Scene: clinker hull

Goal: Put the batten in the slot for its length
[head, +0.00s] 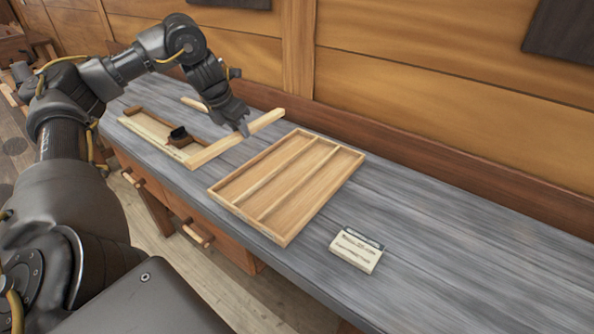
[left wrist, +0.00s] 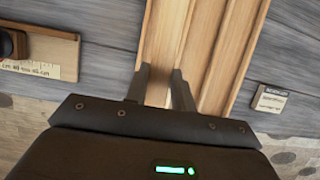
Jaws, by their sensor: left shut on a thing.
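My left gripper (head: 243,129) is shut on a long, pale wooden batten (head: 212,151), gripping it between its ends. The batten lies slantwise, between a measuring board and a shallow wooden tray (head: 231,206). The tray has long slots parted by thin dividers, and the slots look empty. In the left wrist view the fingers (left wrist: 160,90) close around the batten (left wrist: 166,35), with the tray (left wrist: 234,60) just to its right. I cannot tell how high the batten is above the bench. My right gripper is not in view.
Another pale wood piece (head: 193,103) shows behind my gripper. A small printed box (head: 357,249) stands right of the tray. The grey bench (head: 460,225) is clear to the right; a plank wall (head: 420,90) stands behind.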

